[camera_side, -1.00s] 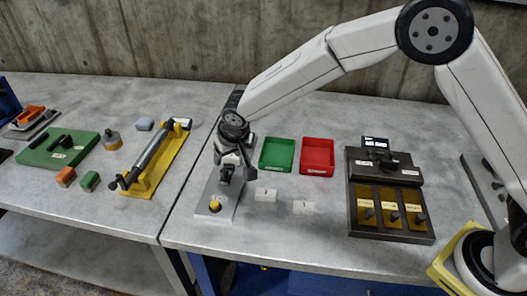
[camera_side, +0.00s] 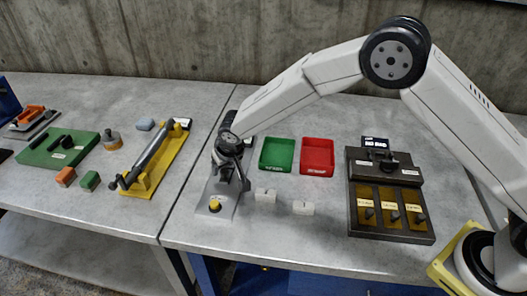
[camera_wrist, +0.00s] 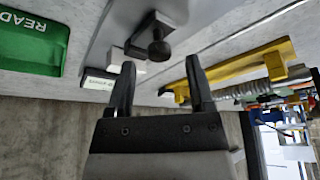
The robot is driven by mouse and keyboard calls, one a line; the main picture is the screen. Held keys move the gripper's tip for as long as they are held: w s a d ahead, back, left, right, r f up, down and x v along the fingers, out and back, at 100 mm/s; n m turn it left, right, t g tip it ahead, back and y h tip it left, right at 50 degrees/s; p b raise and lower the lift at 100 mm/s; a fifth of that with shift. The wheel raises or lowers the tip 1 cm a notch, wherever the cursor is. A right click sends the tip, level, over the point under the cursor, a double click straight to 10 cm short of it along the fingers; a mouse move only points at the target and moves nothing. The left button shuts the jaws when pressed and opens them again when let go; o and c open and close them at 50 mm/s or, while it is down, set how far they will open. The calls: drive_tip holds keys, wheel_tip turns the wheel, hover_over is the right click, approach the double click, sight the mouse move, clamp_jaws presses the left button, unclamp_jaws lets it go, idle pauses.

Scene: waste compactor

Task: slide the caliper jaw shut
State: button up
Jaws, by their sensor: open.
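My gripper (camera_side: 238,182) is over the plate. In the wrist view its fingers (camera_wrist: 160,75) are apart and empty, with the knob beyond their tips.
Right of the plate are two white blocks (camera_side: 265,195), a green tray (camera_side: 277,154) and a red tray (camera_side: 317,156). A dark fixture with brass slots (camera_side: 390,205) stands farther right. A yellow stand with a grey bar (camera_side: 152,160) is on the left bench, across a gap.

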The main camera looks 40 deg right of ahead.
sight(229, 171)
drive_tip(key=shift+x, duration=0.9)
clamp_jaws()
drive_tip(key=shift+w+d, duration=1.15)
unclamp_jaws()
drive_tip(key=shift+r, duration=0.1)
drive_tip(key=v, duration=0.7)
drive_tip(key=shift+s+r, duration=0.2)
drive_tip(key=shift+r, duration=0.1)
